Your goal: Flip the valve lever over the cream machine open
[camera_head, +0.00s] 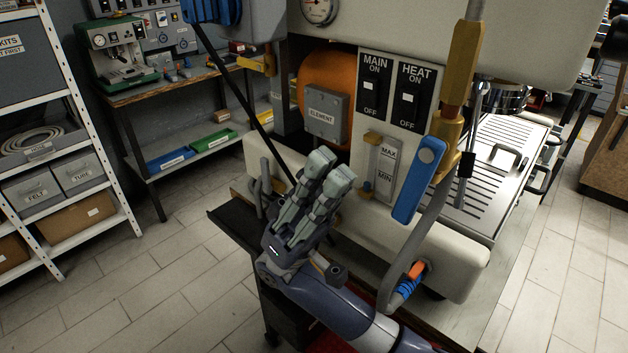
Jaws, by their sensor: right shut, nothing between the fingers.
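The cream machine (465,255) fills the middle and right of the head view. A blue valve lever (418,182) sits on a brass valve (449,128) in the pipe at the machine's front right. The lever points down and slightly left, at an angle to the upright pipe. My right gripper (331,170) is shut and empty, its fingers pointing up in front of the machine. It is left of the blue lever and appears apart from it. My left gripper is not in view.
Behind my gripper are the grey element box (327,118), the MAIN switch (374,86), the HEAT switch (411,96) and the MAX/MIN gauge (386,165). A grey hose (402,262) curves below the lever. A drip tray (490,165) stands right. Open floor (170,270) lies left.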

